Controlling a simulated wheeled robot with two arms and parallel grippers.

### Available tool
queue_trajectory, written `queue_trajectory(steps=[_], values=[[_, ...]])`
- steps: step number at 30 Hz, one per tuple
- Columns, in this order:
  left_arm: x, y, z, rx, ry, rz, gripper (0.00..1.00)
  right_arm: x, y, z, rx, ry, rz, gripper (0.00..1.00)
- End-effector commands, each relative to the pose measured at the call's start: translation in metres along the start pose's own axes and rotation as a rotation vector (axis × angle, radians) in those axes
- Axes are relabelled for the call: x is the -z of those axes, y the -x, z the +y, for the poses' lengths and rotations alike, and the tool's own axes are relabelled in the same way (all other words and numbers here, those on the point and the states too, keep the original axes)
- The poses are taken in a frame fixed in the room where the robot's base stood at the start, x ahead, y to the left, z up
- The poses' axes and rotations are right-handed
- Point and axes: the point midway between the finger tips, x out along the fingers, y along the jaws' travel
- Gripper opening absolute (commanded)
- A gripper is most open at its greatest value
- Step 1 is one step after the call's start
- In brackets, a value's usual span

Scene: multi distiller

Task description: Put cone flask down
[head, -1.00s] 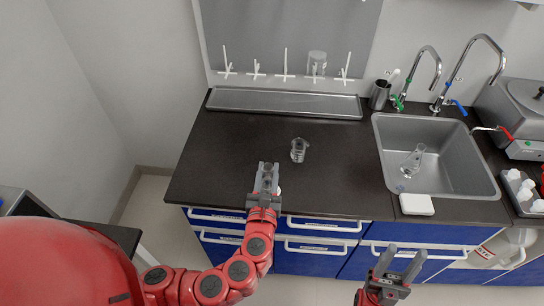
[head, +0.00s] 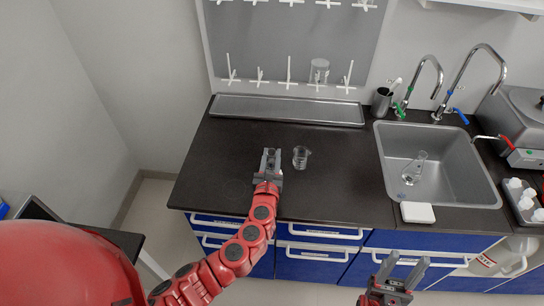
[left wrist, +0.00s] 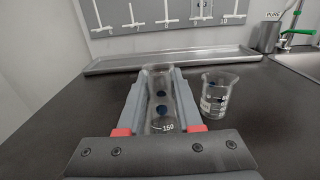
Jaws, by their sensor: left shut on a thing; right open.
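My left gripper (head: 269,160) is over the dark countertop (head: 225,150), to the left of a small glass beaker (head: 300,157). It is shut on a clear glass vessel, the cone flask (left wrist: 159,88), which stands upright between the fingers in the left wrist view. I cannot tell whether the flask's base touches the counter. The beaker also shows in the left wrist view (left wrist: 217,96), just right of the fingers and apart from them. My right gripper (head: 401,269) is open and empty, low in front of the blue cabinets.
A metal tray (head: 287,110) lies along the back below a drying rack (head: 290,45) with pegs. A sink (head: 470,165) at the right holds another conical flask (head: 414,167). A white block (head: 417,212) sits at the front edge. The counter left of my left gripper is clear.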

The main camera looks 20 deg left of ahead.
Motion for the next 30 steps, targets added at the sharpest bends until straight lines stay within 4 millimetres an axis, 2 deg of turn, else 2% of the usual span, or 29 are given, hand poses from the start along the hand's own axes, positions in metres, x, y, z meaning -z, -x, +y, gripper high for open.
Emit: queue_trajectory(steps=[12, 13, 18, 26, 29, 30], values=[[0.0064, 0.0003, -0.0010, 0.003, 0.000, -0.002, 0.00, -0.0007, 0.0044, -0.0002, 0.000, 0.000, 0.000, 0.50], [0.0063, 0.0004, -0.0009, 0.002, 0.000, -0.002, 0.36, -0.0007, 0.0041, -0.0002, 0.000, 0.000, 0.000, 0.50], [0.0050, 0.0003, -0.0008, 0.002, 0.001, -0.002, 0.64, -0.0005, 0.0030, -0.0001, 0.000, 0.000, 0.000, 0.50], [0.0044, 0.0003, -0.0008, 0.002, 0.001, -0.002, 0.64, -0.0004, 0.0025, -0.0001, 0.000, 0.000, 0.000, 0.50], [-0.0020, 0.0003, -0.0005, 0.001, 0.001, -0.002, 0.64, 0.0006, -0.0032, 0.0002, 0.000, 0.000, 0.000, 0.50], [0.0023, 0.0042, -0.0008, 0.003, -0.001, -0.002, 0.64, -0.0002, 0.0014, -0.0001, 0.000, 0.000, 0.000, 0.50]])
